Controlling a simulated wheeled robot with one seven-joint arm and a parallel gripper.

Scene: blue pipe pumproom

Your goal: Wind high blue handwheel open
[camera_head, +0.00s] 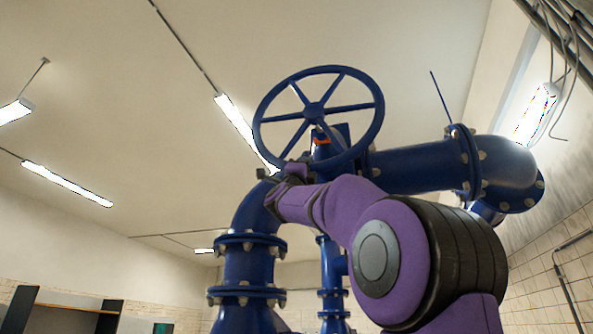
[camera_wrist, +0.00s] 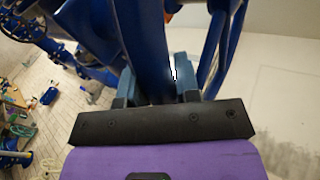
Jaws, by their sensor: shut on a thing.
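The high blue handwheel (camera_head: 314,112) is a large spoked wheel, tilted, in the upper middle of the head view. My gripper (camera_head: 281,170) is at the lower left part of its rim. In the wrist view, the blue rim (camera_wrist: 146,50) runs between the two jaws of my gripper (camera_wrist: 156,88). The jaws are shut on the rim, one on each side. My purple arm covers part of the pipework below the wheel. An orange-red mark (camera_head: 321,141) shows on the stem just under the hub.
A thick blue flanged pipe (camera_head: 415,167) runs right behind the wheel. A blue vertical pipe (camera_head: 249,265) with flanges stands below on the left. The wrist view shows a tiled floor (camera_wrist: 75,115) far below with small items at the left. Open air lies left of the wheel.

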